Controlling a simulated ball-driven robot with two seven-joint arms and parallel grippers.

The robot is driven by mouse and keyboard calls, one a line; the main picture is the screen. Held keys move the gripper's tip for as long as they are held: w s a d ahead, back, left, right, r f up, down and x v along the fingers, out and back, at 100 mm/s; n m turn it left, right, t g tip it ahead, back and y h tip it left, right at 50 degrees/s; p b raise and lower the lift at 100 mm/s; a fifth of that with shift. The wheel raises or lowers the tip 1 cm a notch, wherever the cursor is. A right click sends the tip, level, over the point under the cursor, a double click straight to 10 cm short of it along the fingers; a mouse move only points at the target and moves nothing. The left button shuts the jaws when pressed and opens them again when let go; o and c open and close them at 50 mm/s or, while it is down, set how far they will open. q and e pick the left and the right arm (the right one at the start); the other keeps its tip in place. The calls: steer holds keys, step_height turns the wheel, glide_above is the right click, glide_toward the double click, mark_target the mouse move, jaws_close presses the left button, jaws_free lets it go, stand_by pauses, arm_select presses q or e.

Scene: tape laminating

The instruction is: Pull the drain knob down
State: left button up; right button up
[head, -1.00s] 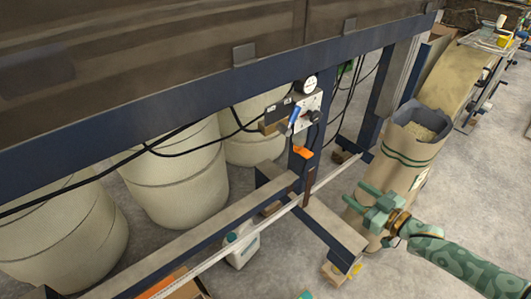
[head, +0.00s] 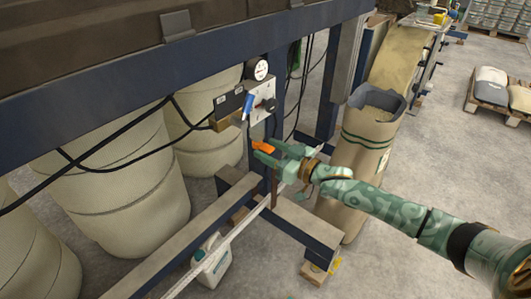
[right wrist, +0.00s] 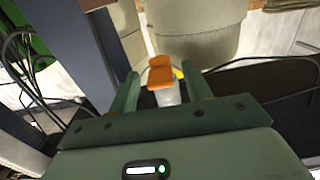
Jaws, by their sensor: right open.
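The orange drain knob (head: 263,146) hangs below the control panel beside the dark blue post. In the right wrist view the orange knob (right wrist: 161,72) sits between the two finger ends, above a pale, translucent part (right wrist: 168,97). My right gripper (head: 267,151) is open at the knob, its green fingers partly covering it in the head view. In the right wrist view the open fingers (right wrist: 159,78) stand either side of the knob with a gap visible on each side. My left gripper is not in view.
A panel (head: 262,101) with a gauge (head: 257,69) and blue handle (head: 247,104) is just above. Black cables hang nearby. Large beige drums (head: 125,180) stand behind the frame, and a tall open sack (head: 354,160) behind my right arm. A white jug (head: 211,262) is below.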

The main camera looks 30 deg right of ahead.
steer(key=shift+w+a, duration=0.2)
steer(key=shift+w, duration=0.25)
jaws_close()
steer(key=shift+f, duration=0.65)
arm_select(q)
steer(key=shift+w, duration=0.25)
arm_select(e)
steer(key=shift+f, duration=0.2)
jaws_free()
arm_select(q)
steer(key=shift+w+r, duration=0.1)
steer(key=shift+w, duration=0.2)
arm_select(e)
steer(key=shift+s, duration=0.1)
